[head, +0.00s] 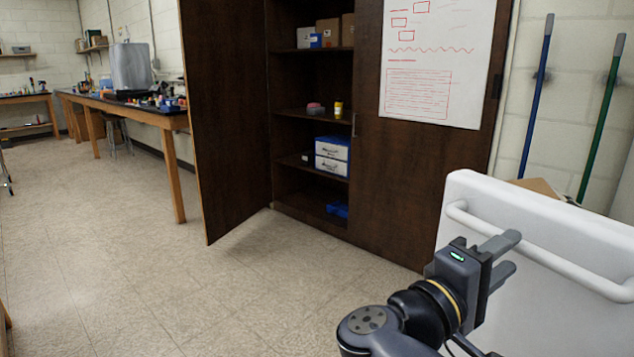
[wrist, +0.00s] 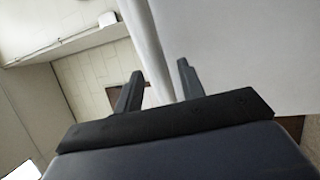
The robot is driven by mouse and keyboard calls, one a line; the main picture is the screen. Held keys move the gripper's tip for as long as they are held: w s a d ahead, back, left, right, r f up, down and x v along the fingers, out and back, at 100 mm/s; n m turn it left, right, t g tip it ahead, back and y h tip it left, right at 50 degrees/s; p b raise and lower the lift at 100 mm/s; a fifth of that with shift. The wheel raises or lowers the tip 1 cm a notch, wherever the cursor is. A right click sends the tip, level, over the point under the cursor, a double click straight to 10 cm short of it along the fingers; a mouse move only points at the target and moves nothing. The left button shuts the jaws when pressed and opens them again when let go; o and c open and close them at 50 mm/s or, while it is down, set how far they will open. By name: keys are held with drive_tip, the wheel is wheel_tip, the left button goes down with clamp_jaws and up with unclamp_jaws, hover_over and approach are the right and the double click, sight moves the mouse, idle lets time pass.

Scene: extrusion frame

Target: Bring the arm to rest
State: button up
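My gripper (head: 508,257) is at the lower right of the head view, in front of a white panel with a rail. Its two dark fingers stand apart with nothing between them that I can see held. In the wrist view my gripper (wrist: 160,88) shows both fingers spread, with the white bar passing behind or between them; I cannot tell which. My arm is bent, coming up from the bottom edge of the head view.
The white panel (head: 540,235) with its white rail (head: 530,250) is close to my gripper. A dark cabinet (head: 380,190) has its left door (head: 228,120) swung open. Blue and green poles lean at the right wall. The tiled floor (head: 130,250) at left is clear.

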sight(515, 250)
drive_tip(key=shift+x, duration=2.1)
